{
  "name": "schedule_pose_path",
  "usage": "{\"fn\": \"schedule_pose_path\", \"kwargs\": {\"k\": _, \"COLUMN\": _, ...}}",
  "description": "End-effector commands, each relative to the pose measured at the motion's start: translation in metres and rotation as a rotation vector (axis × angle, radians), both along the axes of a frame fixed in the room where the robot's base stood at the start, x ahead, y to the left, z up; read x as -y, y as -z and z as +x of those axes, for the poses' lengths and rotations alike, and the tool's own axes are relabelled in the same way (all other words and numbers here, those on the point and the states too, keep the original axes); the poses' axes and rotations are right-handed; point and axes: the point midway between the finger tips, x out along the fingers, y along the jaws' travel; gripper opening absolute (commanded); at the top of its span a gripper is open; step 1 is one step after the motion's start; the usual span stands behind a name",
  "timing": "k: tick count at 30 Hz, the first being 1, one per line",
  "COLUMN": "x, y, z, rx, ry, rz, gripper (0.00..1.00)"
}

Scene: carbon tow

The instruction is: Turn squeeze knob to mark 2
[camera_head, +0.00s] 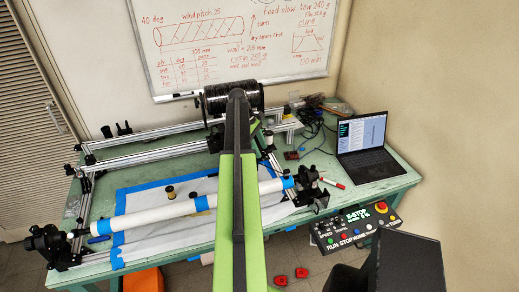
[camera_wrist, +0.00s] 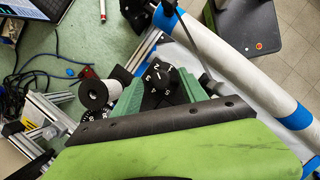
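The black numbered dial (camera_wrist: 157,84) shows in the wrist view, with white digits around it. Its digits are tilted and small, and I cannot read where its pointer stands. My gripper (camera_wrist: 160,92) has two dull-green fingers that reach up from the black bolted bar. They stand apart, one on each side of the dial. I cannot tell whether either touches it. In the head view my green arm runs straight up the middle to the winding machine and hides the fingers and the dial.
A second numbered dial (camera_wrist: 88,117) sits beside a black-and-white spool (camera_wrist: 96,93). The white tube (camera_head: 165,214) with blue tape crosses the bench (camera_head: 405,180). The laptop (camera_head: 362,145) stands at right, and the control box (camera_head: 355,226) is at the front edge.

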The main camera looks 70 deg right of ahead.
Motion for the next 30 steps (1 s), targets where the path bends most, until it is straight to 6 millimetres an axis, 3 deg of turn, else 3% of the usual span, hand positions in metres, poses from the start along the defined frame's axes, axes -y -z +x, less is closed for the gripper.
{"fn": "schedule_pose_path", "kwargs": {"k": 8, "x": 0.0, "y": -0.002, "z": 0.001, "rx": 0.001, "ry": -0.001, "rz": 0.001, "gripper": 0.5}}
{"fn": "schedule_pose_path", "kwargs": {"k": 13, "x": 0.0, "y": -0.018, "z": 0.006, "rx": 0.001, "ry": -0.001, "rz": 0.001, "gripper": 0.5}}
{"fn": "schedule_pose_path", "kwargs": {"k": 30, "x": 0.002, "y": -0.142, "z": 0.054, "rx": 0.0, "ry": -0.001, "rz": 0.002, "gripper": 0.5}}
